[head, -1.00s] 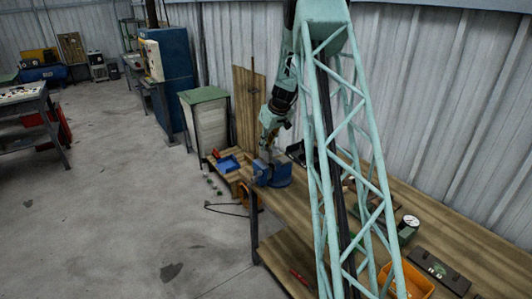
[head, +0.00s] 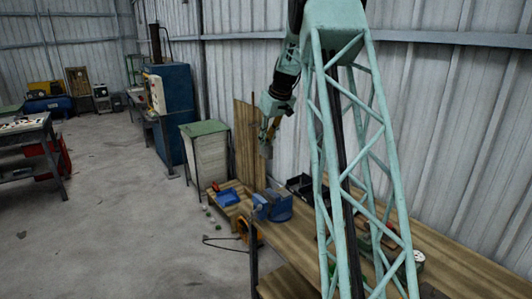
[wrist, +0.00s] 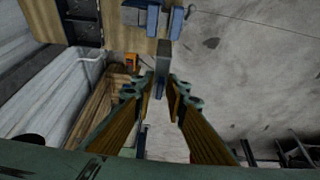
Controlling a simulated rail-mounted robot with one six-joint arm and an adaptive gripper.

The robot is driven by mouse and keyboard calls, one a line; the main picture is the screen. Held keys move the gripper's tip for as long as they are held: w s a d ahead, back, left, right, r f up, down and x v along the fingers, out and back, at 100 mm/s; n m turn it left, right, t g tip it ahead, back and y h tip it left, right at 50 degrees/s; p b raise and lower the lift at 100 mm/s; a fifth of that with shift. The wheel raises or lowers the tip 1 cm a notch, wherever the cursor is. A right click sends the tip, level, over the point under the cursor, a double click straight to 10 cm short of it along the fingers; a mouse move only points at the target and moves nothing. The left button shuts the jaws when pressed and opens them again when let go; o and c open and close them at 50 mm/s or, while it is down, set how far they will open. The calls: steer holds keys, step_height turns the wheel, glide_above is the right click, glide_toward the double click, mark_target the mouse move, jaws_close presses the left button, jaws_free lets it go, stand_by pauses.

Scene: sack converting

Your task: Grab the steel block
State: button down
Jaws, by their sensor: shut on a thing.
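The steel block is a small grey bar (wrist: 163,58) between the fingertips of my gripper (wrist: 162,84) in the wrist view. My gripper is shut on it. In the head view my gripper (head: 268,138) hangs above the blue vise (head: 272,206), and the block's grey end (head: 266,152) shows just below the fingers, clear of the vise. The vise also shows in the wrist view (wrist: 176,22), beyond the block.
A blue tray (head: 228,196) lies on a low wooden stand to the left. A green-topped cabinet (head: 205,150) stands further back. Floor at left is mostly clear.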

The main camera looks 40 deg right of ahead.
steer(key=shift+r, duration=1.8)
steer(key=shift+a, duration=0.1)
